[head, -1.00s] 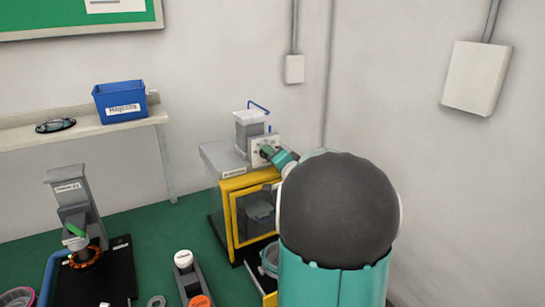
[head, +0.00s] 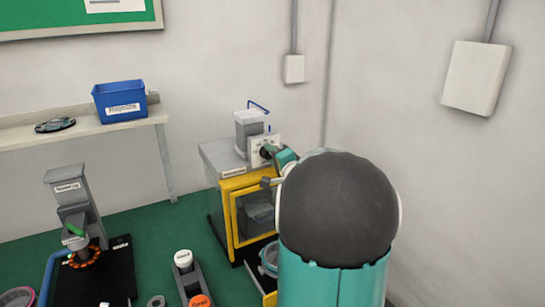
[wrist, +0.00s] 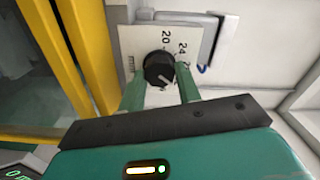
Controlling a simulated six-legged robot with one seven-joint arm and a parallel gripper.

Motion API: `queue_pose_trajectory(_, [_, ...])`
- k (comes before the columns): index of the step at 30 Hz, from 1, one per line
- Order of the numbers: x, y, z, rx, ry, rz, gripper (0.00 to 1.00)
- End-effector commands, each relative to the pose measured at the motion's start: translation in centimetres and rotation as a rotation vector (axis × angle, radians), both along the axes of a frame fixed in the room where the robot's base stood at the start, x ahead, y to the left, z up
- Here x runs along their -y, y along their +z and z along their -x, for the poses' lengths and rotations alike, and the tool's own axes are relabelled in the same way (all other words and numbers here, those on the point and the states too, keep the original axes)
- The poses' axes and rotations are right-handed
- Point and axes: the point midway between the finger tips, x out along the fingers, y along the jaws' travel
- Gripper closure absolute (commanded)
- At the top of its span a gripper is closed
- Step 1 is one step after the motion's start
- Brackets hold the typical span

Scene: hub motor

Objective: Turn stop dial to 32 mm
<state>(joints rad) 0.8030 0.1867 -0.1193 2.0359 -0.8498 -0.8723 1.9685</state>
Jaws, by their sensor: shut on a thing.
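The stop dial (wrist: 158,67) is a black round knob with a white pointer line, on a white scale plate (wrist: 133,45) in the wrist view. The plate shows 20, 24, part of another number and "mm". The pointer slants to the lower right in that view; the mark it faces is hidden. My gripper (wrist: 160,84) has its green fingers on either side of the knob, shut on it. In the head view my gripper (head: 272,154) is at the white plate (head: 257,143) on the machine, and the knob is small and partly covered.
The plate sits on top of a grey and yellow machine (head: 232,185) with a clear front door. A grey block (head: 248,127) stands behind the plate. A blue bin (head: 120,100) is on the shelf to the left. The wall is close behind.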

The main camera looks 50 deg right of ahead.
Motion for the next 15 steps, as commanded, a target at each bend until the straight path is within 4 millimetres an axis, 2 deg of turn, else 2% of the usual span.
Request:
queue_pose_trajectory(1, [0.04, -0.04, 0.05, -0.001, -0.001, 0.000, 0.89])
queue_pose_trajectory(2, [0.04, -0.04, 0.05, -0.001, -0.001, 0.000, 0.61])
queue_pose_trajectory(4, [0.04, -0.04, 0.05, -0.001, -0.001, 0.000, 0.47])
queue_pose_trajectory(5, [0.03, -0.03, 0.05, -0.001, -0.001, 0.000, 0.45])
queue_pose_trajectory(15, [-0.07, 0.04, 0.36, 0.000, -0.001, 0.001, 0.45])
